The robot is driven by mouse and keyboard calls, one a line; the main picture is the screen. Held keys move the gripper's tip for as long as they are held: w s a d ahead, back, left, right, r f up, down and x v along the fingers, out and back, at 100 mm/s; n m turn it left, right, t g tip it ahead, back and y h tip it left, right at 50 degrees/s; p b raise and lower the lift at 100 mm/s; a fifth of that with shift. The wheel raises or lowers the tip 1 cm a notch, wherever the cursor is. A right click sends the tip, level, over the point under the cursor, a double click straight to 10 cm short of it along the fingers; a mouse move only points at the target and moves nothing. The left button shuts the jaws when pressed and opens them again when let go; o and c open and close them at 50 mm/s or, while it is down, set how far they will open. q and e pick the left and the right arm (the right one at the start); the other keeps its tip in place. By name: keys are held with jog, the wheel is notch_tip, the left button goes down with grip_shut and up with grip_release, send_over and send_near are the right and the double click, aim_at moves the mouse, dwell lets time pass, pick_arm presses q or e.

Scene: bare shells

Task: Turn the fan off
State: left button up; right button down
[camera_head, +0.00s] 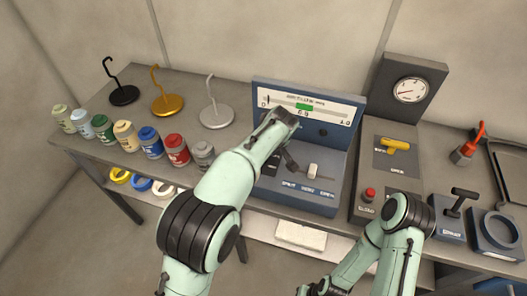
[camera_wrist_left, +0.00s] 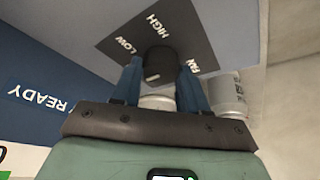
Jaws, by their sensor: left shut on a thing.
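The fan knob (camera_wrist_left: 160,66) is a dark round knob on a dark label plate (camera_wrist_left: 188,28) with the words LOW, HIGH and FAN. My left gripper (camera_wrist_left: 162,82) is shut on the knob, with one blue finger on each side. Which mark the knob points at is not clear. In the head view, the left arm covers the knob at the left of the blue console (camera_head: 305,198), and part of the dark plate (camera_head: 272,165) shows beside it. My right gripper (camera_head: 322,289) is at the bottom edge, partly cut off, and its jaws are unclear.
The console's slider gauge (camera_head: 304,107) stands behind a white-capped lever (camera_head: 313,171). Several paint jars (camera_head: 152,142) and hook stands (camera_head: 215,116) are on the left. A grey box with a yellow handle (camera_head: 396,144) and red button (camera_head: 369,194) stands right.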

pick_arm(q)
jog(key=shift+f, duration=0.1)
jog(key=o, duration=1)
jog(key=shift+o, duration=0.2)
jog(key=v, duration=1.3)
jog(key=shift+r+p, duration=0.25)
jog(key=shift+p, duration=0.1)
